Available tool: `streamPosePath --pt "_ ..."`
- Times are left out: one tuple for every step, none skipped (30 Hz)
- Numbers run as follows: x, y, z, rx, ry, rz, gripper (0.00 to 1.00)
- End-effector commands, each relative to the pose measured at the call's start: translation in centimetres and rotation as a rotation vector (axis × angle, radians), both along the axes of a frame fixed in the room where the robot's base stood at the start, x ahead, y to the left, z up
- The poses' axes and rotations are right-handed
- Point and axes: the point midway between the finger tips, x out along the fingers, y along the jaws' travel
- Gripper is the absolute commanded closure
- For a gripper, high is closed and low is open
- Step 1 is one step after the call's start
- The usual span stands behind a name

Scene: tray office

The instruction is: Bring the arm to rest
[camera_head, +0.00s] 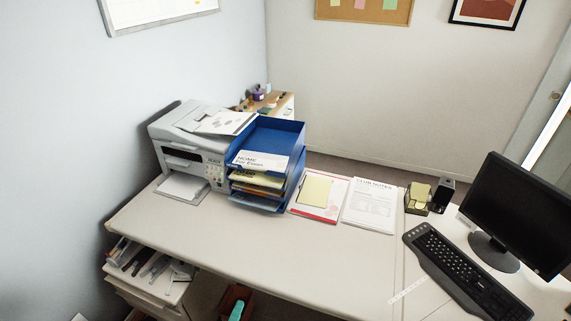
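My gripper and arm are not in view in the head camera view. The task names no other object. The desk (240,250) stands in front of me, with its front half bare. A blue letter tray stack (284,137) stands at the back of the desk, with papers on its levels.
A white printer (190,143) stands left of the tray stack. Papers (370,205), a keyboard (455,270) and a monitor (515,215) occupy the right side. An organizer with pens (150,268) is low at the left. An open bin (236,300) is below the desk's front edge.

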Motion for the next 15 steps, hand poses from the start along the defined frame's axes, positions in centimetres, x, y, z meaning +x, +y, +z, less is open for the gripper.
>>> streamPosePath --pt "-0.9 -0.6 -0.7 0.025 0.010 -0.001 0.71" --pt "-1.4 -0.9 -1.1 0.047 0.013 0.001 0.71" --pt "-2.1 -1.2 -1.5 0.075 0.017 0.004 0.71" --pt "-2.8 -1.5 -1.9 0.102 0.021 0.005 0.71" --pt "-3.5 -1.9 -2.2 0.129 0.025 0.005 0.71" --pt "-4.5 -2.4 -2.7 0.170 0.029 0.004 0.71" --pt "-5.4 -2.7 -3.0 0.204 0.032 0.003 0.71" --pt "-6.3 -3.1 -3.2 0.239 0.035 0.001 0.71" --pt "-7.4 -3.5 -3.4 0.288 0.036 -0.002 0.71" --pt "-8.3 -3.9 -3.6 0.322 0.036 -0.006 0.71" --pt "-9.1 -4.3 -3.6 0.358 0.036 -0.011 0.71" --pt "-10.3 -4.7 -3.6 0.405 0.034 -0.017 0.71" --pt "-11.1 -5.0 -3.6 0.442 0.033 -0.023 0.71" --pt "-12.0 -5.3 -3.4 0.477 0.030 -0.030 0.71" --pt "-13.1 -5.8 -3.2 0.526 0.026 -0.041 0.71"
